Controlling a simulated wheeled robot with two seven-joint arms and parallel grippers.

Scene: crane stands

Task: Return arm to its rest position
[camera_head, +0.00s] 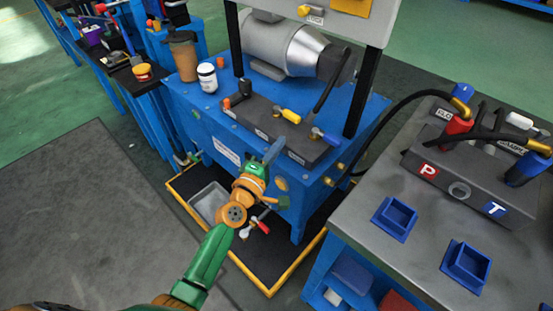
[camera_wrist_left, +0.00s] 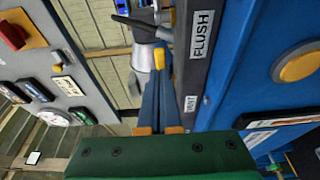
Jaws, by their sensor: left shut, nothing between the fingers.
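My left arm, green and orange, comes in from the lower left of the head view. Its left gripper (camera_head: 272,151) is in front of the blue power unit (camera_head: 225,128), close below the dark valve block (camera_head: 275,128). In the left wrist view, the two blue fingers of the left gripper (camera_wrist_left: 160,102) lie together with nothing between them. A yellow lever end (camera_wrist_left: 160,58) shows just beyond the fingertips there; I cannot tell whether they touch. My right gripper is in neither view.
The valve block carries a yellow lever (camera_head: 291,115) and a blue lever (camera_head: 325,136). A brown cup (camera_head: 183,55) and a white jar (camera_head: 207,77) stand on the unit's left. A grey bench (camera_head: 420,265) stands right. Grey floor matting (camera_head: 70,205) at left is clear.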

